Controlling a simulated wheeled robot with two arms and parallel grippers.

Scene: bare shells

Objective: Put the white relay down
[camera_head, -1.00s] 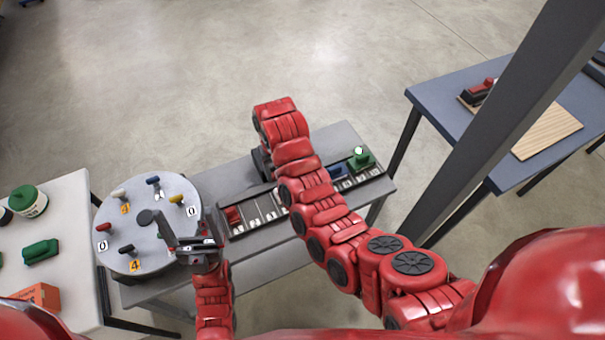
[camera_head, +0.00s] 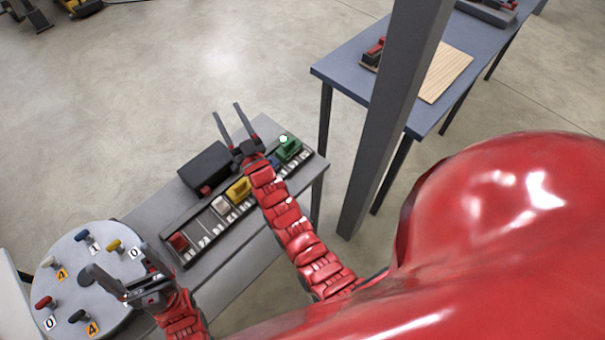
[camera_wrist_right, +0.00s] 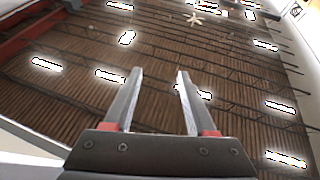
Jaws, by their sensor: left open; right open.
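The white relay (camera_head: 221,205) sits in the slotted rail (camera_head: 207,246) on the grey bench, between the red relay (camera_head: 179,242) and the yellow relay (camera_head: 238,189). My right gripper (camera_head: 227,108) is open and empty, past the rail's far side and apart from the white relay. Its fingers point away from me and upward. In the right wrist view the open jaws (camera_wrist_right: 155,75) have nothing between them and face the ceiling. My left gripper (camera_head: 118,258) is open over the near right part of the round grey disc (camera_head: 92,277), with nothing seen in it.
A green relay (camera_head: 289,148) and a blue one stand at the rail's right end, close to my right arm. A black box (camera_head: 206,168) lies behind the rail. The disc carries several coloured knobs. A grey post (camera_head: 392,120) and a blue table (camera_head: 345,68) stand right.

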